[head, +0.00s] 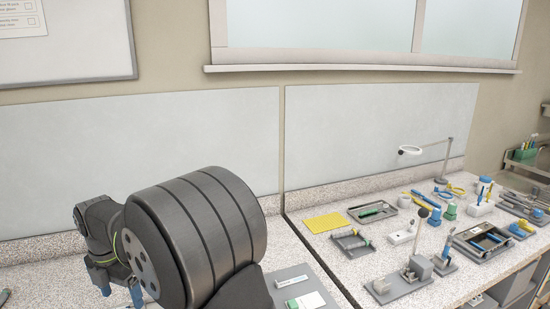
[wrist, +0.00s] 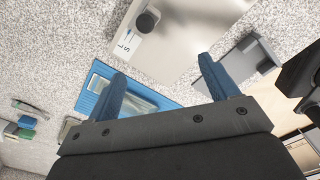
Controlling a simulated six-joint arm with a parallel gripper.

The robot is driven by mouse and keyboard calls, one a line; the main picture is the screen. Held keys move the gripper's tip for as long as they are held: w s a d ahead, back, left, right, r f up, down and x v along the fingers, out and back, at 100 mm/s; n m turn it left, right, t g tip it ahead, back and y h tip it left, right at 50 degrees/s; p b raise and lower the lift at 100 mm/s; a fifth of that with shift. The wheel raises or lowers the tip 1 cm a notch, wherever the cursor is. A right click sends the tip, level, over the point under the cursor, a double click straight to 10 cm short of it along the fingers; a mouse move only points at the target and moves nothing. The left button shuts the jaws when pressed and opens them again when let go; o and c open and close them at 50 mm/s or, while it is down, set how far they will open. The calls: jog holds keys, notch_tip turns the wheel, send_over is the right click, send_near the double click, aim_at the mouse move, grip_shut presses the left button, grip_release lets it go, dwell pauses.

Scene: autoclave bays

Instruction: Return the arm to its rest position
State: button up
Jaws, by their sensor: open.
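My gripper (head: 121,294) is at the lower left of the head view, partly cut off by the bottom edge. In the wrist view its two blue fingers stand well apart, with the gripper (wrist: 161,70) open and nothing held between the fingers. My dark arm is bent and fills the lower middle of the head view, hiding part of the counter. A blue-rimmed tray (wrist: 88,98) lies beyond the fingers in the wrist view, partly hidden by the left finger. No rest position is marked in either view.
A pale plate (wrist: 185,45) with a dark round knob (wrist: 147,21) lies beyond the fingers, and a grey bin (wrist: 240,65) is beside it. Right of the counter seam are a yellow mat (head: 323,223), a grey tray (head: 362,216) and a magnifier lamp (head: 444,160). A wall stands behind.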

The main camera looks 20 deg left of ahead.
jog(key=d+m, duration=0.1)
jog(key=m, duration=0.1)
jog(key=w+d+m, duration=0.1)
jog(key=w+d+f+m, duration=0.1)
jog(key=m, duration=0.1)
jog(key=shift+d+f+m, duration=0.1)
jog(key=shift+d+m, duration=0.15)
jog(key=shift+m, duration=0.05)
jog(key=shift+w+d+f+m, duration=0.2)
jog(key=shift+d+m, duration=0.35)
jog(key=shift+m, duration=0.3)
jog(key=shift+w+d+f+m, duration=0.25)
jog(key=shift+d+m, duration=0.25)
jog(key=shift+m, duration=0.3)
jog(key=shift+w+d+f+m, duration=0.2)
jog(key=shift+d+m, duration=0.35)
jog(key=shift+m, duration=0.3)
jog(key=o, duration=0.5)
jog(key=shift+c, duration=0.2)
jog(key=w+d+r, duration=0.4)
jog(key=w+r, duration=0.3)
jog(key=w, duration=0.2)
jog(key=w+d+r, duration=0.4)
jog(key=w+r, duration=0.3)
jog(key=w, duration=0.2)
notch_tip(320, 180, down, 9)
jog(key=shift+s+d+f+g+h, duration=0.15)
jog(key=shift+s+d+g+h, duration=0.15)
jog(key=shift+s+g+h, duration=0.1)
